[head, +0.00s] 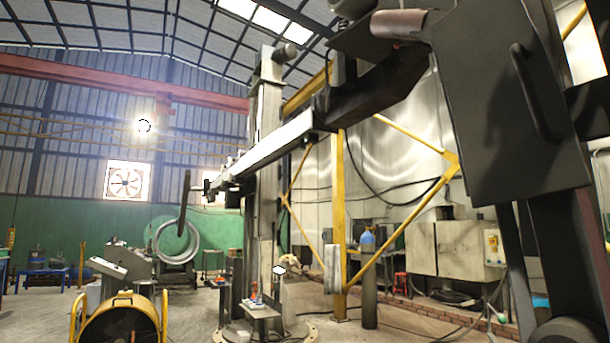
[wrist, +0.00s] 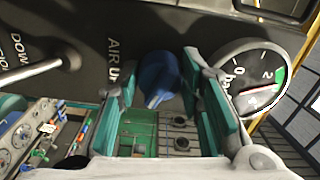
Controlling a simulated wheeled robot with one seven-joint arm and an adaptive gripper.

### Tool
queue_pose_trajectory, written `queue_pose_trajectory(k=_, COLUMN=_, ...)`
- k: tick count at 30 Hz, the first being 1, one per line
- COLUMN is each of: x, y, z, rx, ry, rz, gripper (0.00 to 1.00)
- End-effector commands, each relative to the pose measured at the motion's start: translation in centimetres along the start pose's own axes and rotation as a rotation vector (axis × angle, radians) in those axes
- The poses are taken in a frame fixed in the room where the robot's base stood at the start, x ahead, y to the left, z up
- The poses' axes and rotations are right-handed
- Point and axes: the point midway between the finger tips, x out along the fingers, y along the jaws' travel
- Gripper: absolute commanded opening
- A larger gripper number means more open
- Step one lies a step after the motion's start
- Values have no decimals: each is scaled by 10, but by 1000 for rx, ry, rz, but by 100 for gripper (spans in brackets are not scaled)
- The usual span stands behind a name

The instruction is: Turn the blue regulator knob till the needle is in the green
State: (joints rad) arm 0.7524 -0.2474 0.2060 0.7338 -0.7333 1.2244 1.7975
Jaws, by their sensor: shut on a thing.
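The blue regulator knob (wrist: 157,76) shows in the wrist view on a dark panel with white lettering. My gripper (wrist: 160,82) has its teal-padded fingers on either side of the knob and is shut on it. Part of the knob's sides is hidden by the fingers. The knob and gauge are not clear in the head view.
A metal lever (wrist: 35,75) sticks out left of the knob. Below the panel is a bench with small coloured parts (wrist: 40,135). In the head view, a tall column (head: 265,150) carries a long boom (head: 270,148); a yellow-framed drum (head: 118,325) stands on the floor.

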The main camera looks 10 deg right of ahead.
Motion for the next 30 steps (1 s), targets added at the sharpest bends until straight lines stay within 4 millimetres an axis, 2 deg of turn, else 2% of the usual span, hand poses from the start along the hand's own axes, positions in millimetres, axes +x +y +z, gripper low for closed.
queue_pose_trajectory(k=16, x=0, y=1, z=-1, rx=26, ry=4, rz=5, gripper=6)
queue_pose_trajectory(k=17, x=0, y=1, z=-1, rx=26, ry=4, rz=5, gripper=36)
queue_pose_trajectory(k=19, x=0, y=1, z=-1, rx=26, ry=4, rz=5, gripper=52)
queue_pose_trajectory(k=30, x=-3, y=0, z=0, rx=26, ry=1, rz=1, gripper=54)
